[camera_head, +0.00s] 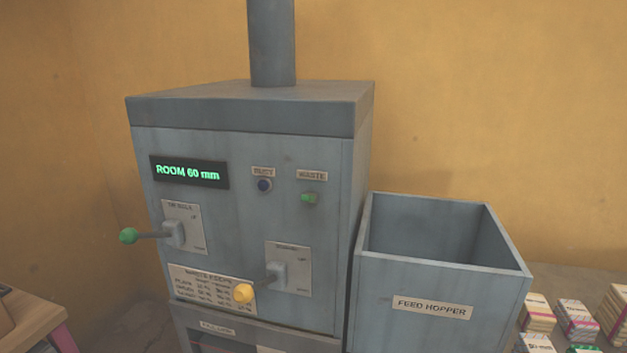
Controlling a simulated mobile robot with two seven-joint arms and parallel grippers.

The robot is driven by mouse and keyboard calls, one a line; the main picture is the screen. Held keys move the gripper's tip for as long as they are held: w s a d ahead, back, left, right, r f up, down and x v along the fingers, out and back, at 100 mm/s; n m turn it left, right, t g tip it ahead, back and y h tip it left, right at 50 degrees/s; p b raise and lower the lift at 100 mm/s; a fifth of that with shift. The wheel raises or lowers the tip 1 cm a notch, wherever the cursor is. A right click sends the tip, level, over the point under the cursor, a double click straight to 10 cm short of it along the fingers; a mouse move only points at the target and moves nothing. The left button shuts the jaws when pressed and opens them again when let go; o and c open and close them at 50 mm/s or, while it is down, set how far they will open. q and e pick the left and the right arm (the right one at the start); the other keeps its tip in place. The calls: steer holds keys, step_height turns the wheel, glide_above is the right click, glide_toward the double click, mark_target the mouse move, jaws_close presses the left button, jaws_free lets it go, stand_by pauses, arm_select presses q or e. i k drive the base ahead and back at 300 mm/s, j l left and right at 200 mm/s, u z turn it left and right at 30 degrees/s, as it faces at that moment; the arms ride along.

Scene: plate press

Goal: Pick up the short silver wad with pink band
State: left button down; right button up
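Several banded wads stand at the lower right, beside the feed hopper. One wad with a pink band (577,318) has a pale, greyish top and stands in the middle of the back row; it may be the short silver one, but it is too small to be sure. A cream wad (537,314) is to its left and a taller yellowish stack (614,312) is to its right, cut by the picture edge. Neither of my grippers is in view.
A grey-blue press (240,215) fills the middle; its display reads ROOM 60 mm. It has a green-knobbed lever (128,236) and a yellow-knobbed lever (243,293). The open feed hopper (432,310) stands between press and wads. A wooden table (35,318) is at lower left.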

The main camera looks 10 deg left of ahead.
mark_target(577, 324)
steer(key=z, duration=1.25)
